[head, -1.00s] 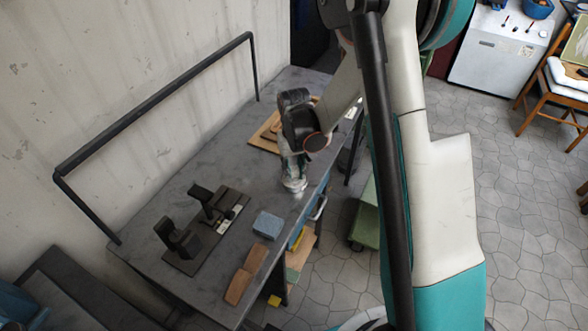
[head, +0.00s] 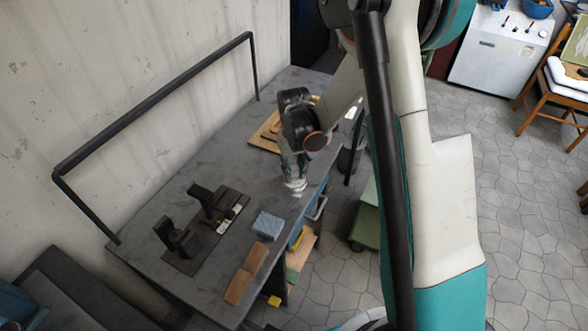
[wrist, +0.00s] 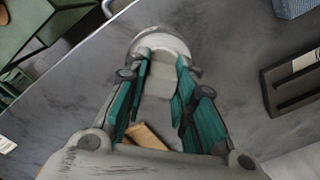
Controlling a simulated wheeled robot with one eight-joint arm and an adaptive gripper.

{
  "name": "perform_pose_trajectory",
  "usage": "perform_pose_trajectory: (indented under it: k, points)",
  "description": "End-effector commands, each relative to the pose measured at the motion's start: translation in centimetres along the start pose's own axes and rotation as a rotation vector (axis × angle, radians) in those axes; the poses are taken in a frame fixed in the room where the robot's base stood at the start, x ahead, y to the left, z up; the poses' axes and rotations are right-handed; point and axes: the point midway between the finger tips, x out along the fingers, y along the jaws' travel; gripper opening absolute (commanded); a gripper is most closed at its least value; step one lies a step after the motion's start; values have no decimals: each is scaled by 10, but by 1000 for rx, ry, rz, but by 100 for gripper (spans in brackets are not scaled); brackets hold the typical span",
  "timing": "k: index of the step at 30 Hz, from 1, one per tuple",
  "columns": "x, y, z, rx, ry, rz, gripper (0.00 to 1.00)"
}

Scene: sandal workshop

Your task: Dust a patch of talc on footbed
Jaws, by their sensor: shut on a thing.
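My gripper (wrist: 162,72) points down over the grey workbench (wrist: 235,100). Its fingers are shut on a pale, round-ended container (wrist: 160,43), seemingly the talc shaker. In the head view the container (head: 295,185) is low over the bench near its front edge, below my gripper (head: 293,168); I cannot tell whether it touches the top. A tan wooden board (head: 262,141) lies behind my wrist, partly hidden, with a tan piece on it that may be the footbed. A tan edge (wrist: 148,137) also shows between my fingers in the wrist view. I see no clear talc patch.
A black rail (head: 155,105) runs along the wall side. Bare bench top lies between fixture and board.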

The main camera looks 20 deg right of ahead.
Motion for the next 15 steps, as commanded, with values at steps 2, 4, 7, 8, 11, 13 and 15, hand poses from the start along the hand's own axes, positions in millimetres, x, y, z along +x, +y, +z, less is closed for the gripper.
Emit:
perform_pose_trajectory:
  k: [2, 4, 7, 8, 11, 13, 15]
  points:
    - [1, 0, 1, 0, -1, 0, 5]
    - [1, 0, 1, 0, -1, 0, 5]
    - [1, 0, 1, 0, -1, 0, 5]
    - [1, 0, 1, 0, -1, 0, 5]
    - [1, 0, 1, 0, -2, 0, 5]
    - [0, 0, 1, 0, -2, 0, 5]
    - [-3, 0, 1, 0, -2, 0, 5]
